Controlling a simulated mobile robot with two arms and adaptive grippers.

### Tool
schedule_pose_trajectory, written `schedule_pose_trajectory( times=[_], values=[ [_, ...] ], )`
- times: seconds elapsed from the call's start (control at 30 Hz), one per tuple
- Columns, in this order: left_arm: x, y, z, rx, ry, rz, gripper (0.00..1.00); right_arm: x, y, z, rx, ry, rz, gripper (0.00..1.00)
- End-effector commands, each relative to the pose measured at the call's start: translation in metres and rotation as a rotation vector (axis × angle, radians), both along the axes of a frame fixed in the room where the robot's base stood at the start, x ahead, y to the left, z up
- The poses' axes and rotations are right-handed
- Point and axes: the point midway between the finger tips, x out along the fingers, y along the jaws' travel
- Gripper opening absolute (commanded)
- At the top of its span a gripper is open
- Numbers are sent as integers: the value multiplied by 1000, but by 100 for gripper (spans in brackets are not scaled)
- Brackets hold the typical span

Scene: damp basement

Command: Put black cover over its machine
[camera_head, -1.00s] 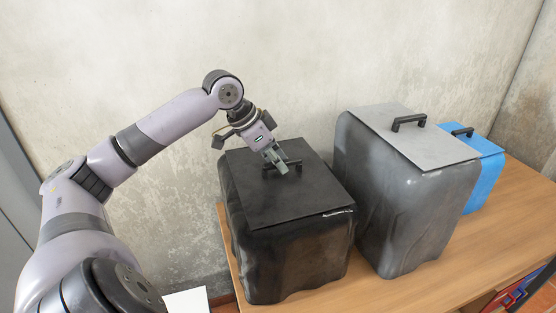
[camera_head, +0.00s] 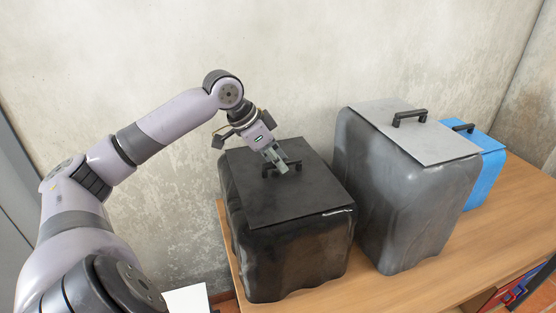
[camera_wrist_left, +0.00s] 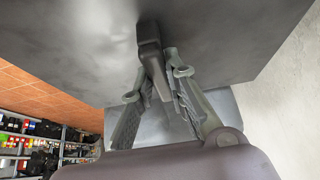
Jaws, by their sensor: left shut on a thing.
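The black cover (camera_head: 295,240) stands on the wooden table at the near left, with a flat square top and draped, wavy sides. Its lower edge is at the tabletop. Whatever is under it is hidden. My left gripper (camera_head: 281,166) is at the handle on the cover's top and shut on it. In the left wrist view the fingers (camera_wrist_left: 160,85) close around the dark handle (camera_wrist_left: 151,50), with the cover's flat top behind. My right gripper is in neither view.
A taller grey cover (camera_head: 405,190) with its own handle stands right of the black one, close to it. A blue one (camera_head: 487,175) is beyond it. The wooden table (camera_head: 440,262) is bare at the front right. A concrete wall is close behind.

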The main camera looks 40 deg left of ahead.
Motion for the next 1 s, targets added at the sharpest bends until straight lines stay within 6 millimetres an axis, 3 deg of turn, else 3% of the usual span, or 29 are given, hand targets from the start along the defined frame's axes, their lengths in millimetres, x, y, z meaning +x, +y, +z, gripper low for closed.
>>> schedule_pose_trajectory(
  times=[0.37,0.4,0.7,1.0],
  values=[
    [0,0,-2,0,0,0,0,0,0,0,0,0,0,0],
    [0,0,-2,0,0,0,16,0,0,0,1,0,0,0],
    [0,0,-2,0,0,0,36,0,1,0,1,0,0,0],
    [0,0,-2,0,1,0,38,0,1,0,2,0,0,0]
  ],
)
